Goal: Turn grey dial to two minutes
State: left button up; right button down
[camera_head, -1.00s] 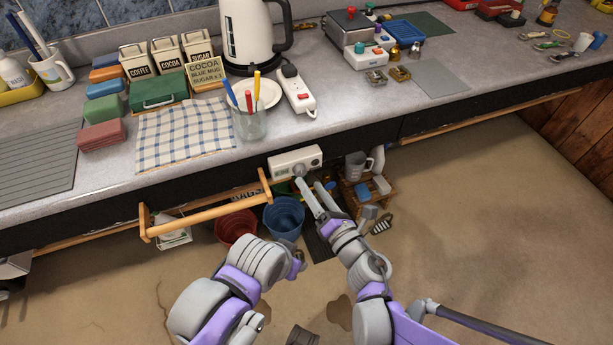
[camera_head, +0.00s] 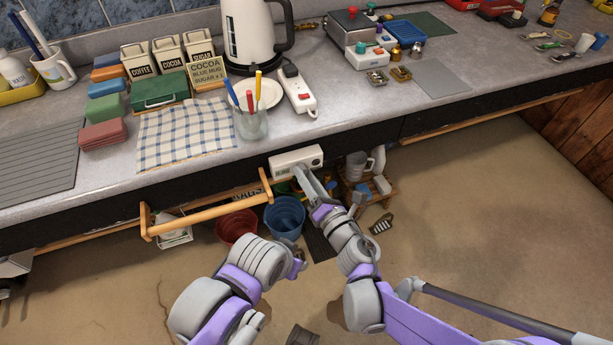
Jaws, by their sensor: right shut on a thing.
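A white box (camera_head: 284,162), likely the timer, is fixed to the dark front edge below the counter, with a dark round spot (camera_head: 315,162) at the right of its face. My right gripper (camera_head: 300,173) reaches up from below, its fingertips at the lower middle of the box face. It is shut on what seems to be the grey dial, which the fingers hide. I cannot read the dial's setting. My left gripper (camera_head: 298,266) is low in front of the blue bucket, apart from the box; its fingers are too small to tell open or shut.
A wooden rail (camera_head: 210,212) juts out left of the box. A red bucket (camera_head: 236,226) and a blue bucket (camera_head: 285,216) stand beneath. A wooden crate (camera_head: 376,190) with jugs is to the right. A glass with pens (camera_head: 252,124) stands at the counter edge above.

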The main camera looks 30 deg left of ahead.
jog(key=shift+m, duration=0.3)
jog(key=shift+s+a+f+m+t+h+b, duration=0.15)
jog(key=shift+m+t+b, duration=0.75)
jog(key=shift+m, duration=3.35)
jog(key=shift+m+t+h+b, duration=0.3)
jog(key=shift+m+b, duration=1.05)
jog(key=shift+m, duration=2.85)
jog(key=shift+s+a+f+m+t+h+b, duration=0.15)
jog(key=shift+m+t+b, duration=0.75)
jog(key=shift+m, duration=3.35)
jog(key=shift+d+g, duration=0.1)
jog(key=shift+g, duration=0.2)
jog(key=c, duration=0.5)
grip_release()
